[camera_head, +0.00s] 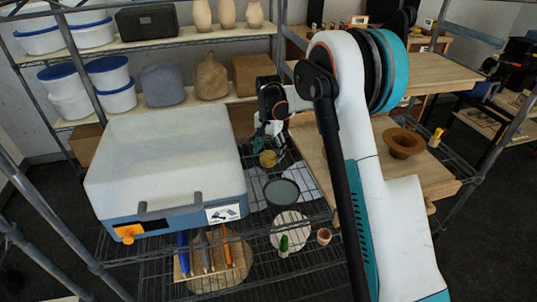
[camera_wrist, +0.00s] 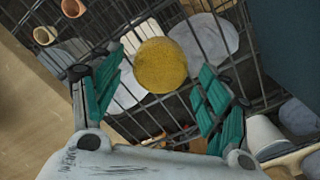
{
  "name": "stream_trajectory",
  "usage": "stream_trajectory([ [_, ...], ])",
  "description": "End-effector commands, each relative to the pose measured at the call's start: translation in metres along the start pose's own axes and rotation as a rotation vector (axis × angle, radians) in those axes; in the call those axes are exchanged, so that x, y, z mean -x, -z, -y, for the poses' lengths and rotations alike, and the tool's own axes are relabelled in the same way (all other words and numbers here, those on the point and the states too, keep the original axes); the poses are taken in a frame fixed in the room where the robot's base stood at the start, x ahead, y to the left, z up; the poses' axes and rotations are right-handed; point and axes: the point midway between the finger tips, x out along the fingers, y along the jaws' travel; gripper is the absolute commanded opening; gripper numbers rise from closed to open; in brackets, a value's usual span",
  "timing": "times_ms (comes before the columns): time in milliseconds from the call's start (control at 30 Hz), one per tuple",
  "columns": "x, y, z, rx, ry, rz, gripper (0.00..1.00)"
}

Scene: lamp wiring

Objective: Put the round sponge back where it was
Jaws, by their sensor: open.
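The round sponge is a yellow disc (camera_wrist: 160,65) in the middle of the wrist view, over the wire shelf (camera_wrist: 180,108). It also shows as a small yellow shape in the head view (camera_head: 268,159), just below my gripper (camera_head: 272,138). In the wrist view my gripper (camera_wrist: 161,72) is open, with one teal finger on each side of the sponge. A gap shows between the sponge and each finger. I cannot tell whether the sponge rests on the wires or on something pale beneath it.
A large white-lidded case with a blue base (camera_head: 165,150) stands close left of my gripper. A dark round dish (camera_head: 282,192) lies nearer on the wire rack. A wooden table with a brown bowl (camera_head: 403,143) is at right. Tubs and pots fill the back shelves.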

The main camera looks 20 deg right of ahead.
Motion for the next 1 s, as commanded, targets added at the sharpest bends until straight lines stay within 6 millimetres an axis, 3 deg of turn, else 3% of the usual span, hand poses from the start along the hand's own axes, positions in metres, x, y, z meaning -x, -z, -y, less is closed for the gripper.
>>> stream_trajectory([
  [33, 0.015, 0.0, 0.0, 0.0, 0.0, 0.0, 0.7],
  [200, 0.054, 0.0, 0.0, 0.0, 0.0, 0.0, 0.7],
  [433, 0.094, 0.0, 0.0, 0.0, 0.0, 0.0, 0.7],
  [633, 0.109, 0.0, 0.0, 0.0, 0.0, 0.0, 0.7],
  [1000, 0.11, 0.0, 0.0, 0.0, 0.0, 0.0, 0.7],
])
